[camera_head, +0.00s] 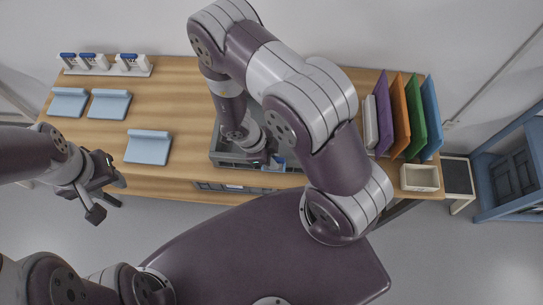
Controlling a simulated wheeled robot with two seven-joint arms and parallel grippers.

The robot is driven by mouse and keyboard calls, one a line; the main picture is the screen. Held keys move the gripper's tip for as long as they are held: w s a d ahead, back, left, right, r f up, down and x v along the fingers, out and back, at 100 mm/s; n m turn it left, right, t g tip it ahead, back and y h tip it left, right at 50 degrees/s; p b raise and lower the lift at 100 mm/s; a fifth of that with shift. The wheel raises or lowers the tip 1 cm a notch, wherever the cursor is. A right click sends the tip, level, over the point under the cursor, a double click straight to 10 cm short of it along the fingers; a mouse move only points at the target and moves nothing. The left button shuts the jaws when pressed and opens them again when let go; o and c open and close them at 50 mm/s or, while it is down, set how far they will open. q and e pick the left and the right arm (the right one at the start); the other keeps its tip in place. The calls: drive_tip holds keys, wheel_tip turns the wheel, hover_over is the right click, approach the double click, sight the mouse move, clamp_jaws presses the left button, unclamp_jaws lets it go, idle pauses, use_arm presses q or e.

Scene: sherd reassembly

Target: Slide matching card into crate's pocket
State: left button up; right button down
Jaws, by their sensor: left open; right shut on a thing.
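A grey crate (232,161) stands at the front middle of the table, with my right arm covering much of it. A dark strip with a pale label, possibly the pocket (235,187), shows on the front below it. My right gripper (272,161) is low at the crate's front side and shut on a small piece, probably the card (280,163), of which only a pale blue bit shows. Whether it touches the pocket cannot be told. My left gripper (104,187) is open and empty, off the table's front left edge.
Pale blue pads (148,147) lie on the left of the table (185,110). A white rack (108,68) with blue-topped items stands behind them. Purple, orange, green and blue upright boards (415,120) stand at the right, with a small cream box (420,177) in front.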

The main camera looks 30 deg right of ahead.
drive_tip(key=shift+f, duration=0.1)
drive_tip(key=shift+f+b, duration=0.4)
drive_tip(key=shift+f, duration=0.1)
drive_tip(key=c, duration=0.9)
unclamp_jaws()
drive_tip(key=shift+r, duration=0.1)
drive_tip(key=shift+c, duration=0.2)
drive_tip(key=p+v, duration=0.1)
drive_tip(key=v, duration=1.1)
drive_tip(key=shift+r+p, duration=0.35)
drive_tip(key=shift+p, duration=0.05)
drive_tip(key=shift+w, duration=0.1)
